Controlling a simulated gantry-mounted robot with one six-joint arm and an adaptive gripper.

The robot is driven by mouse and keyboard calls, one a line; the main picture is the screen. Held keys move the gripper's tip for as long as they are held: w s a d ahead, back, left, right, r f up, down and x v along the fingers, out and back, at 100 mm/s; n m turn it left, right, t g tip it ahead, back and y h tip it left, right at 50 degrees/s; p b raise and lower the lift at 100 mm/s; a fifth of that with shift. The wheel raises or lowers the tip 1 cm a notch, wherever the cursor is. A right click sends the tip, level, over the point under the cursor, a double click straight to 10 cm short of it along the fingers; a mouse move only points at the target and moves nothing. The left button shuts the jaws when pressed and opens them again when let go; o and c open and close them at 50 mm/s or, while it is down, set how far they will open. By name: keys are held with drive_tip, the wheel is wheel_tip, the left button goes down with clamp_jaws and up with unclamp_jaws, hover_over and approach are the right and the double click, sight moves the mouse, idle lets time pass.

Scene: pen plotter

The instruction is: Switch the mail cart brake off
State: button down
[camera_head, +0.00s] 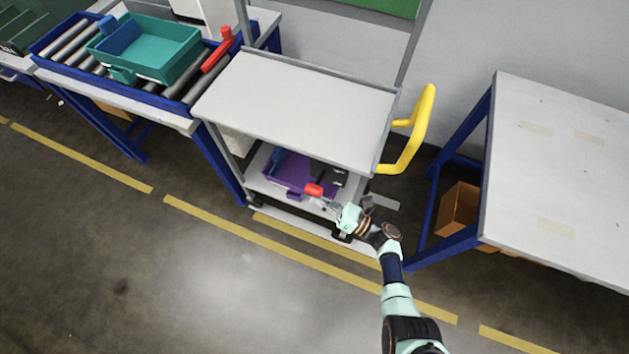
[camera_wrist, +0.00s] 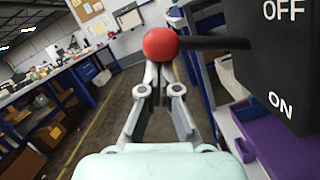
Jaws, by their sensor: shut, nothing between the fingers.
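The mail cart (camera_head: 300,105) stands in the middle of the head view, with a grey top and a yellow handle (camera_head: 418,130). Its brake is a black box (camera_wrist: 275,70) marked OFF at the top and ON at the bottom in the wrist view. A black lever (camera_wrist: 215,43) runs from the box to a red ball knob (camera_wrist: 161,44). The lever lies between the two marks; its exact setting is unclear. The knob also shows in the head view (camera_head: 314,190). My gripper (camera_wrist: 156,75) is shut and empty, its tips just at the knob; I cannot tell whether they touch.
A purple bin (camera_head: 290,172) sits on the cart's lower shelf. A roller conveyor with a teal tray (camera_head: 150,50) stands left. A grey table (camera_head: 560,170) with a cardboard box (camera_head: 458,205) below stands right. The floor in front is clear.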

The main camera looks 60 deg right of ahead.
drive_tip(key=shift+d+r, duration=0.1)
drive_tip(key=shift+r, duration=0.35)
idle(0.3)
drive_tip(key=s+a+f+b, duration=0.1)
drive_tip(key=s+f+b, duration=0.1)
drive_tip(key=s+f, duration=0.4)
drive_tip(key=v, duration=0.4)
drive_tip(key=shift+a+r, duration=0.3)
drive_tip(key=shift+a, duration=0.05)
